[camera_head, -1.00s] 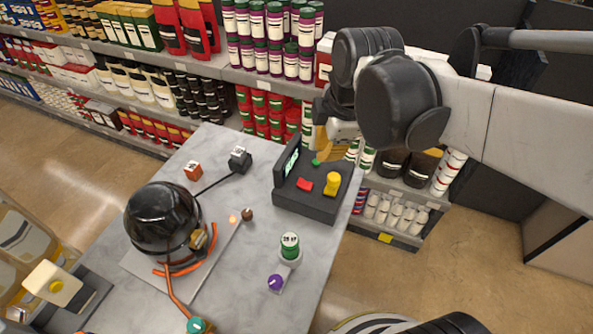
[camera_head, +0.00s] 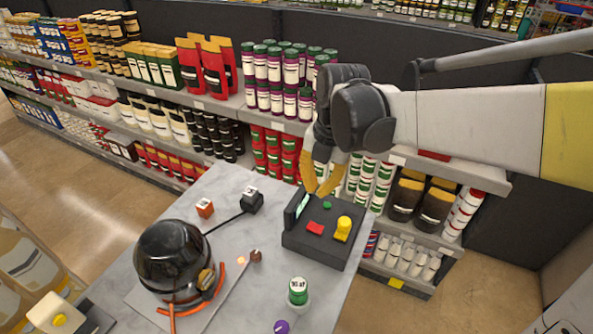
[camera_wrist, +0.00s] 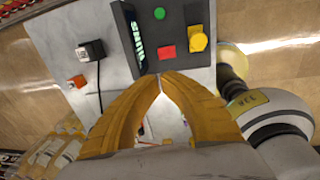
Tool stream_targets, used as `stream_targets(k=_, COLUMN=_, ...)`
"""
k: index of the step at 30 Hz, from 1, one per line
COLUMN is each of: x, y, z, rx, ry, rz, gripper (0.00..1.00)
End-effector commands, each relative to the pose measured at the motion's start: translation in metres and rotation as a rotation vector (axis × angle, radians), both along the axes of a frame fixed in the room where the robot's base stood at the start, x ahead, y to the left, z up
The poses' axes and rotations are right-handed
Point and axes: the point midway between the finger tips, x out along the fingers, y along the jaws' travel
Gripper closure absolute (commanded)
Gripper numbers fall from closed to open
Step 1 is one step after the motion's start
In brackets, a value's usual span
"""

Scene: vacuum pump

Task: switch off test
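A dark control box (camera_head: 318,246) sits at the right edge of the grey table. Its sloped top carries a red button (camera_head: 315,228), a green button (camera_head: 327,205) and a yellow knob (camera_head: 343,228). An upright display (camera_head: 297,208) with green text stands on its left side. The wrist view also shows the red button (camera_wrist: 167,52), green button (camera_wrist: 159,13) and yellow knob (camera_wrist: 198,40). My gripper (camera_head: 319,193) has yellow fingers pointing down near the back of the box, close to the green button. In the wrist view its fingertips (camera_wrist: 160,76) meet, with nothing seen between them.
A black dome-shaped pump (camera_head: 172,252) with orange tubing stands on the table's left. Stocked shelves (camera_head: 240,108) stand behind.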

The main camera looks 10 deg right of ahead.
Motion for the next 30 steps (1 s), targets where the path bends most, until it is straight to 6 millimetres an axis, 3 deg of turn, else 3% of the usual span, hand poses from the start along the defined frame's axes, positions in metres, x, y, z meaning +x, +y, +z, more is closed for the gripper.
stream_targets(k=5, x=0.001, y=0.002, z=-0.023, rx=0.0, ry=0.0, rz=0.0, gripper=1.0)
stream_targets(k=18, x=0.008, y=0.011, z=-0.113, rx=-0.001, ry=-0.001, rz=0.0, gripper=1.0)
stream_targets(k=24, x=0.01, y=0.013, z=-0.134, rx=-0.001, ry=-0.001, rz=-0.001, gripper=1.0)
stream_targets(k=30, x=0.01, y=0.014, z=-0.138, rx=-0.001, ry=-0.001, rz=-0.001, gripper=1.0)
